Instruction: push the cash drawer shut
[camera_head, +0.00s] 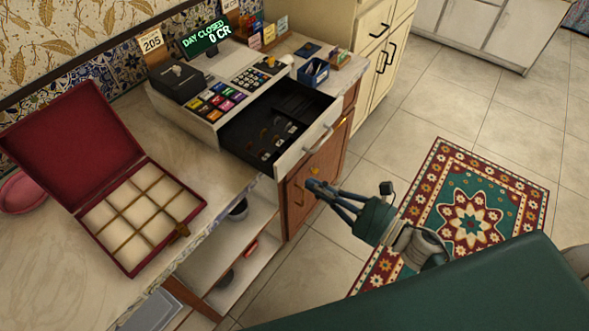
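The cash drawer (313,147) sticks out open from the cash register (213,97) on the counter. My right gripper (312,184) is in front of and below the drawer front in the picture, beside the wooden cabinet door. A gap shows between it and the drawer front. Its fingers look close together, but it is too small to tell whether they are shut. My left gripper is not in the picture.
An open red box (105,235) with empty compartments lies on the counter (40,250) at left. A blue holder (314,72) stands right of the register. Shelves (232,262) are below the counter. A patterned rug (470,205) lies on the open tiled floor.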

